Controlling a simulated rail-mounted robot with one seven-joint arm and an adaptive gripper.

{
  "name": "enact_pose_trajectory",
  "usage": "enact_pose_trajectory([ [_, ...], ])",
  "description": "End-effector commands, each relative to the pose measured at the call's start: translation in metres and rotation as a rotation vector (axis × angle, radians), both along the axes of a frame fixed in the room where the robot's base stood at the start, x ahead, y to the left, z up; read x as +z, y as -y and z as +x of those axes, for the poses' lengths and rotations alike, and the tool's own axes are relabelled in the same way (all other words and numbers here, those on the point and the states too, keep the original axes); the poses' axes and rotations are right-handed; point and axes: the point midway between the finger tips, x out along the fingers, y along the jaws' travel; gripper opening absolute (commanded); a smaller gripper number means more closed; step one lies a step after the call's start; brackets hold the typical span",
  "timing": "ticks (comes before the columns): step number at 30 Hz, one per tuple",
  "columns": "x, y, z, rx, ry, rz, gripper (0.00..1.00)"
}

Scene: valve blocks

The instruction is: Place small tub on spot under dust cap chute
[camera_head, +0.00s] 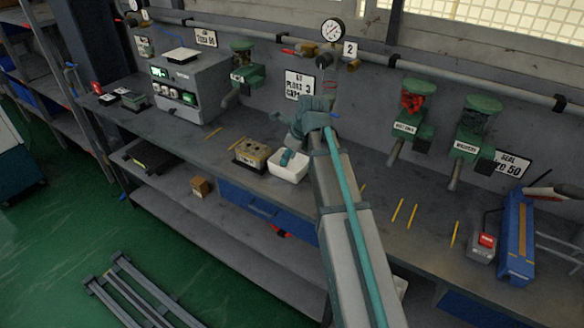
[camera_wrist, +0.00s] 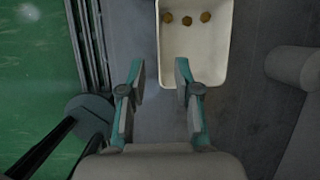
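The small tub is a white open box (camera_head: 289,172) on the bench, left of my arm. In the wrist view the tub (camera_wrist: 193,48) shows three small brass-coloured pieces inside. My gripper (camera_head: 291,157) is over the tub in the head view. In the wrist view my gripper (camera_wrist: 160,70) is open and empty, with one finger outside the tub's left wall and the other over its inside. I cannot tell the finger height or any contact. A green dispenser with red contents (camera_head: 411,118) has a grey chute (camera_head: 393,152) above the bench; its label is hard to read.
Yellow strips (camera_head: 397,212) mark the bench below the chutes, with bare surface between them. A brass-topped block (camera_head: 252,154) stands just left of the tub. Another green dispenser (camera_head: 473,128), a red-button box (camera_head: 482,248) and a blue case (camera_head: 518,235) are at right.

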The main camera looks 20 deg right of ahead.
Motion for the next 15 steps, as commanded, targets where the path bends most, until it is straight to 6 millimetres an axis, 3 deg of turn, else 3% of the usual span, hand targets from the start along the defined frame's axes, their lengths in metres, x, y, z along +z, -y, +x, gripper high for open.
enact_pose_trajectory([
  [6, -0.023, -0.006, 0.008, 0.001, 0.0, 0.0, 0.32],
  [15, -0.035, -0.009, 0.013, 0.002, 0.001, 0.001, 0.32],
])
